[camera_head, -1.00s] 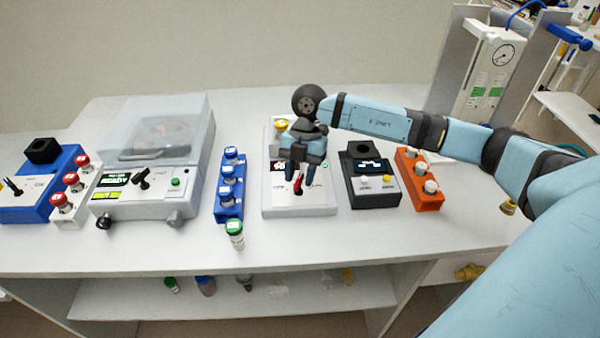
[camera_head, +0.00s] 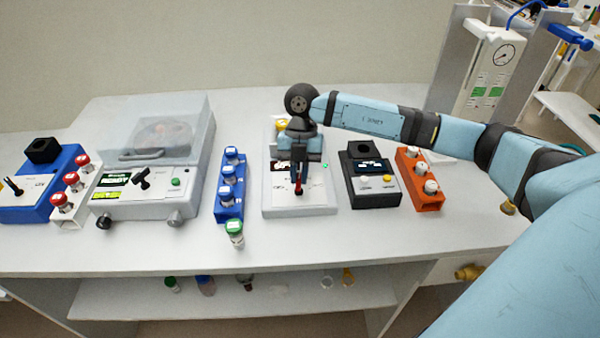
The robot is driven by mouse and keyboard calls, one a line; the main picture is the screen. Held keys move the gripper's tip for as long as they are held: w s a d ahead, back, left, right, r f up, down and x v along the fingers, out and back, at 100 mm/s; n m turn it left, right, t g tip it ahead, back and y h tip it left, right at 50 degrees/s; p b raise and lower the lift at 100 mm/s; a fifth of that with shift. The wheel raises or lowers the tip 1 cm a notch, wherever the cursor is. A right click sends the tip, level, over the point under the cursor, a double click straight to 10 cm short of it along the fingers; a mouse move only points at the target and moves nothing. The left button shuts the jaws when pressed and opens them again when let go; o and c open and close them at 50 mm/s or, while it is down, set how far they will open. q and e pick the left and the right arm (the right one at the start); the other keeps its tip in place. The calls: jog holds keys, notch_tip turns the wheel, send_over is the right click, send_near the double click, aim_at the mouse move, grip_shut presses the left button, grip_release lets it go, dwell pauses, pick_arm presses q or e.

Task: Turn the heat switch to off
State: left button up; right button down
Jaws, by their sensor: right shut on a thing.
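The white hotplate-like device (camera_head: 272,200) stands on the bench in the middle of the view. A red-tipped switch lever (camera_head: 299,190) sticks up from its front panel; I take it to be the heat switch. My right gripper (camera_head: 299,182) comes down over the device from above and is shut on the lever, whose red end shows at the fingertips. The gripper hides much of the panel and the device's top. A small green light (camera_head: 325,166) shows at the panel's right. My left gripper is not in view.
A blue rack of vials (camera_head: 229,203) stands left of the device, with a green-capped vial (camera_head: 235,233) in front. A black device (camera_head: 370,190) and an orange rack (camera_head: 425,198) stand close on the right. A clear-lidded machine (camera_head: 150,200) is further left. The bench front is mostly clear.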

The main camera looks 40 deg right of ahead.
jog(key=n, duration=0.2)
jog(key=n+h+b, duration=0.1)
jog(key=n, duration=0.1)
jog(key=n+g+h, duration=0.1)
jog(key=n, duration=0.1)
jog(key=shift+w+a, duration=0.15)
jog(key=shift+a, duration=0.1)
dwell(0.3)
jog(key=c, duration=1.2)
grip_release()
jog(key=shift+o, duration=0.2)
jog(key=a+v, duration=0.1)
jog(key=v, duration=1.2)
jog(key=shift+w+d+r, duration=0.15)
jog(key=shift+d+r, duration=0.2)
jog(key=shift+r, duration=0.05)
jog(key=shift+f, duration=0.1)
